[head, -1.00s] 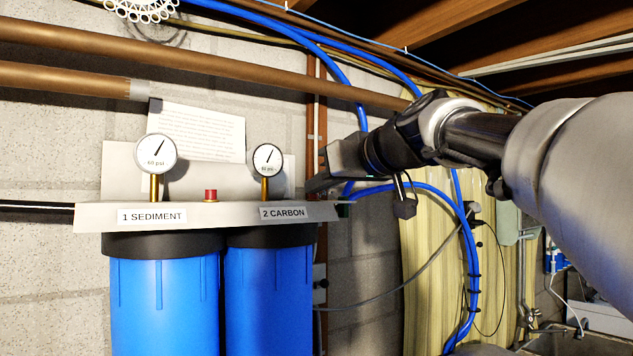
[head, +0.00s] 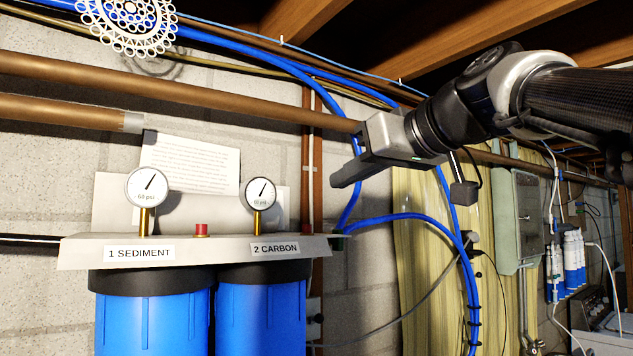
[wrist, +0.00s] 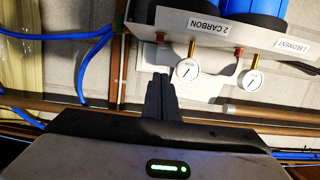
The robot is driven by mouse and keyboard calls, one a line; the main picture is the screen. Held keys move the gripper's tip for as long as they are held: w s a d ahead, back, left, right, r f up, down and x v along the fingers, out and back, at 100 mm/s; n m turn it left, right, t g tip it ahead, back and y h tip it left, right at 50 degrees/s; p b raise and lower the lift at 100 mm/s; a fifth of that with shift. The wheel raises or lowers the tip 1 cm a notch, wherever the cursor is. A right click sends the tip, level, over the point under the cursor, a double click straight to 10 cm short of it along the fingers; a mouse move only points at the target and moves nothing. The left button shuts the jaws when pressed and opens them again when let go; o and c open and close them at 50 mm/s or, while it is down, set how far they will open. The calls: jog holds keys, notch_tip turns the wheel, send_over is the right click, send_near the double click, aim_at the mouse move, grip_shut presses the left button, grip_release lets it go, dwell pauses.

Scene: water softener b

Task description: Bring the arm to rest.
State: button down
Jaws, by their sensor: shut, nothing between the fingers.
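My gripper (head: 340,181) is in the upper middle of the head view, up and to the right of the 2 CARBON gauge and clear of the filter bracket. Its fingers point left and a little down. In the wrist view my gripper (wrist: 160,82) shows its fingers together with nothing between them. My arm reaches in from the right edge of the head view.
The filter bracket (head: 200,249) carries two gauges, a red button (head: 201,230) and blue housings (head: 153,320). A copper pipe (head: 200,93) and blue tubes (head: 400,218) run close behind my gripper. Wooden joists (head: 310,28) are overhead. A grey-green box (head: 527,220) hangs at right.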

dwell(0.3)
jog(key=s+d+f+m+g+h, duration=0.2)
jog(key=s+f, duration=0.5)
jog(key=f, duration=0.8)
jog(key=s+d+f+m+g+h, duration=0.2)
jog(key=s+f, duration=0.4)
jog(key=f, duration=0.9)
jog(key=s+d+f+m+g+h, duration=0.2)
jog(key=s+f, duration=0.5)
jog(key=f, duration=0.8)
jog(key=d+g+h, duration=0.1)
jog(key=d+h, duration=0.1)
jog(key=shift+s+d+f+m+h, duration=0.25)
jog(key=shift+s+f+m+h, duration=0.05)
jog(key=shift+m, duration=0.1)
